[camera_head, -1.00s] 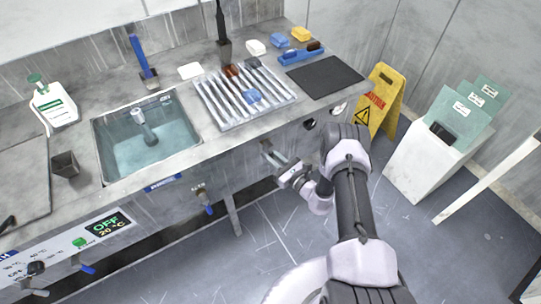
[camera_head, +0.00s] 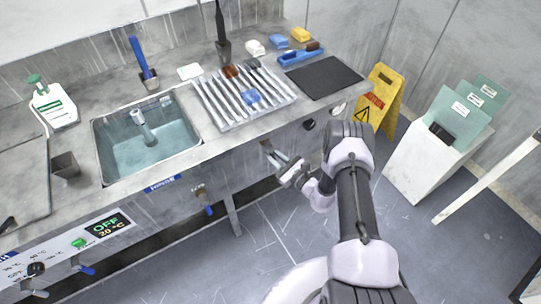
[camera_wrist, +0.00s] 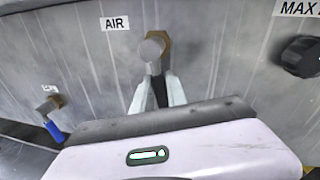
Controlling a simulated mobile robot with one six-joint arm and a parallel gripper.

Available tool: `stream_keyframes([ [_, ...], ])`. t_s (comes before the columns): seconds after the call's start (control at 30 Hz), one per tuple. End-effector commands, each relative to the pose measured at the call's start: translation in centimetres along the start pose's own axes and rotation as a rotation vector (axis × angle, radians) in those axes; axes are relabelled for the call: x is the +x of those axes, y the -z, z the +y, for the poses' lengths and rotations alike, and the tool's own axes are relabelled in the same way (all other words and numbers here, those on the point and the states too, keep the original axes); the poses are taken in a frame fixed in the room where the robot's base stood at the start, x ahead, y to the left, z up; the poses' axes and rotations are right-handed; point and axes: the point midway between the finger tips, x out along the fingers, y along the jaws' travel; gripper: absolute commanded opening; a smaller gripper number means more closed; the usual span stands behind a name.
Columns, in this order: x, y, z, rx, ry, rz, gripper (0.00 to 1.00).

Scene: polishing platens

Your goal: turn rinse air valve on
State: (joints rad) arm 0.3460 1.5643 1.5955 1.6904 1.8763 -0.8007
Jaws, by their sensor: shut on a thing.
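The air valve (camera_wrist: 153,47) is in the upper middle of the wrist view, with a grey round end and a brass fitting on the grey panel. A white AIR label (camera_wrist: 115,22) is just to its left. My gripper (camera_wrist: 158,82) has its two fingers on either side of the dark handle just below the valve body and is shut on it. The handle seems to hang down, mostly hidden between the fingers. In the head view my gripper (camera_head: 279,162) is at the front of the bench, below the drying rack; the valve is too small there to make out clearly.
Another valve with a blue handle (camera_wrist: 52,128) is to the left, also in the head view (camera_head: 206,203). A black knob (camera_wrist: 301,56) under a MAX label is to the right. A yellow caution sign (camera_head: 381,98) and a white bin (camera_head: 425,165) stand right of my arm.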

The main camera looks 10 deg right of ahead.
Motion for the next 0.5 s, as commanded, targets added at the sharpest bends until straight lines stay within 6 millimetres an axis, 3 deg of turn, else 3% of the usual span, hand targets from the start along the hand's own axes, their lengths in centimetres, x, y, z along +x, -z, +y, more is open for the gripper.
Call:
stream_keyframes([
  [0.5,-0.5,-0.6,-2.2,-0.474,-0.002,0.097,0.00],
])
